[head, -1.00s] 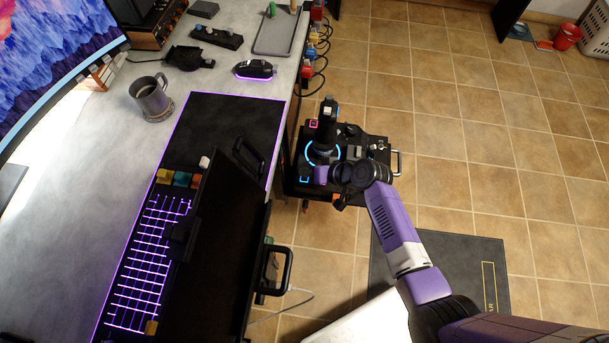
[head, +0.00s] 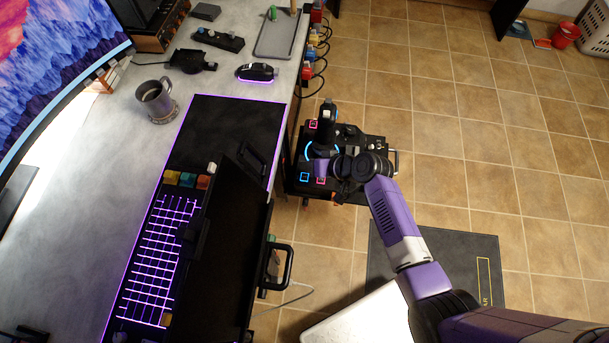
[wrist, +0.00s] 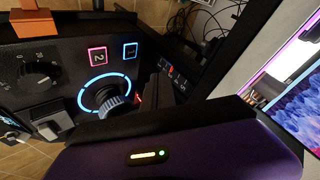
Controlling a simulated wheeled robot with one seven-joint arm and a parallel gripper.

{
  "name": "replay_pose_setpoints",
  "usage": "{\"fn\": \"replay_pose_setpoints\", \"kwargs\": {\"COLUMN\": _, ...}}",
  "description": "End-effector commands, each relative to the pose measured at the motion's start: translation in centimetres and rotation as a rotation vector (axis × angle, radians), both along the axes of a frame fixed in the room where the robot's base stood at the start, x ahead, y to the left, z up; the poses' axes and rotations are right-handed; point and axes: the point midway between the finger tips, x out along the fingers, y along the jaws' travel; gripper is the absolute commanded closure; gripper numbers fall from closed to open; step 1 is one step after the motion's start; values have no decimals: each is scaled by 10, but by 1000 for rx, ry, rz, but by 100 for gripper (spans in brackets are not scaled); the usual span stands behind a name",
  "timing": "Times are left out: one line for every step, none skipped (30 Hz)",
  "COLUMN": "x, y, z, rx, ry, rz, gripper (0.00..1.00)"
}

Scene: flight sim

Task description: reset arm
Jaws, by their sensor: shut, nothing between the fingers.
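My gripper (head: 322,167) is at the end of my purple arm in the head view, over the near part of the black control panel (head: 376,152). It is small and partly hidden by my wrist there. In the wrist view my shut fingers (wrist: 157,88) show as a dark shape above the purple gripper body, with nothing held. The blue-lit ring with a knob (wrist: 106,93) is just left of the fingers. I cannot tell whether the fingers touch the panel. A black flight stick (head: 327,122) stands upright at the panel's far left.
A grey desk (head: 85,175) with a lit keyboard (head: 155,255), a mug (head: 155,102) and a monitor is on the left. A black tray-like unit (head: 225,265) with handles lies along its edge. Tiled floor (head: 450,120) is open to the right. A dark mat (head: 455,260) lies below my arm.

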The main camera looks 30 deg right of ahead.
Motion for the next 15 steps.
{"fn": "replay_pose_setpoints", "kwargs": {"x": 0, "y": 0, "z": 0, "rx": 0, "ry": 0, "rz": 0, "gripper": 100}}
{"fn": "replay_pose_setpoints", "kwargs": {"x": 0, "y": 0, "z": 0, "rx": 0, "ry": 0, "rz": 0, "gripper": 100}}
{"fn": "replay_pose_setpoints", "kwargs": {"x": 0, "y": 0, "z": 0, "rx": 0, "ry": 0, "rz": 0, "gripper": 100}}
{"fn": "replay_pose_setpoints", "kwargs": {"x": 0, "y": 0, "z": 0, "rx": 0, "ry": 0, "rz": 0, "gripper": 100}}
{"fn": "replay_pose_setpoints", "kwargs": {"x": 0, "y": 0, "z": 0, "rx": 0, "ry": 0, "rz": 0, "gripper": 100}}
{"fn": "replay_pose_setpoints", "kwargs": {"x": 0, "y": 0, "z": 0, "rx": 0, "ry": 0, "rz": 0, "gripper": 100}}
{"fn": "replay_pose_setpoints", "kwargs": {"x": 0, "y": 0, "z": 0, "rx": 0, "ry": 0, "rz": 0, "gripper": 100}}
{"fn": "replay_pose_setpoints", "kwargs": {"x": 0, "y": 0, "z": 0, "rx": 0, "ry": 0, "rz": 0, "gripper": 100}}
{"fn": "replay_pose_setpoints", "kwargs": {"x": 0, "y": 0, "z": 0, "rx": 0, "ry": 0, "rz": 0, "gripper": 100}}
{"fn": "replay_pose_setpoints", "kwargs": {"x": 0, "y": 0, "z": 0, "rx": 0, "ry": 0, "rz": 0, "gripper": 100}}
{"fn": "replay_pose_setpoints", "kwargs": {"x": 0, "y": 0, "z": 0, "rx": -1, "ry": 0, "rz": -1, "gripper": 100}}
{"fn": "replay_pose_setpoints", "kwargs": {"x": -2, "y": 0, "z": -1, "rx": -4, "ry": 0, "rz": -2, "gripper": 100}}
{"fn": "replay_pose_setpoints", "kwargs": {"x": -5, "y": -1, "z": -2, "rx": -8, "ry": 0, "rz": -4, "gripper": 100}}
{"fn": "replay_pose_setpoints", "kwargs": {"x": -9, "y": -1, "z": -4, "rx": -14, "ry": -2, "rz": -7, "gripper": 100}}
{"fn": "replay_pose_setpoints", "kwargs": {"x": -16, "y": -3, "z": -6, "rx": -27, "ry": -3, "rz": -13, "gripper": 100}}
